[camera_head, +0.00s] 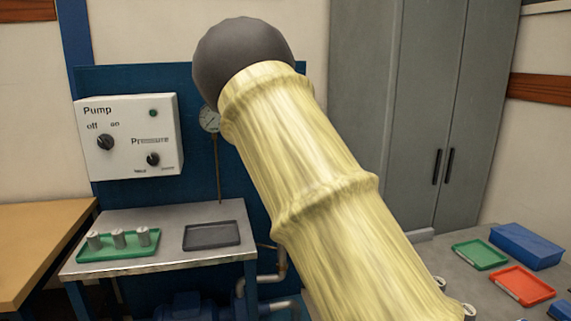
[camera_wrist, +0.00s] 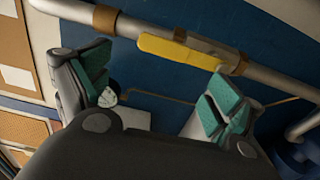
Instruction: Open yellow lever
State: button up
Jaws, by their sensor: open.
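The yellow lever (camera_wrist: 178,52) shows in the wrist view at the upper middle. It lies nearly along a grey metal pipe (camera_wrist: 130,27), slanting slightly down to the right. My gripper (camera_wrist: 160,95) is open, with one teal-padded finger at the left and one at the right. The lever is beyond the fingertips, between them and toward the top of the picture; I see no contact. In the head view, my pale-covered arm fills the middle, and neither my gripper nor the lever shows there.
A pump control box (camera_head: 130,137) hangs on the blue panel at the left. A pressure gauge (camera_head: 209,120) is partly behind my arm. Below stands a bench with a green tray (camera_head: 120,252) of metal cylinders and a dark tray (camera_head: 212,236). Red (camera_head: 522,285) and blue (camera_head: 526,246) trays lie at the right.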

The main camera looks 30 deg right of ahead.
jog(key=shift+v, duration=2.55)
jog(key=s+a+f+m+g+p, duration=0.1)
jog(key=s+a+f+m+g, duration=0.15)
jog(key=s+f, duration=0.65)
jog(key=s+a+f+m+g+y+p, duration=0.1)
jog(key=s+f+m+g, duration=0.2)
jog(key=f, duration=1.2)
jog(key=s+a+f+m+g+p, duration=0.25)
jog(key=s+f, duration=0.45)
jog(key=f, duration=0.5)
jog(key=s+a+f+m+g+y+p, duration=0.1)
jog(key=s+a+f+m+g, duration=0.15)
jog(key=s+f, duration=0.55)
jog(key=s+a+f+m+g, duration=0.2)
jog(key=s+a+f+g, duration=0.15)
jog(key=s, duration=0.85)
jog(key=s+a+f+m+g+y+p, duration=0.1)
jog(key=s+a, duration=0.3)
jog(key=s, duration=0.5)
jog(key=s+a+f+m+g+p, duration=0.1)
jog(key=s+a, duration=0.3)
jog(key=s, duration=0.5)
jog(key=shift+s+f+m+g+y, duration=0.4)
jog(key=shift+f+m+g, duration=0.2)
jog(key=shift+m+g, duration=0.25)
jog(key=shift+w+a, duration=0.1)
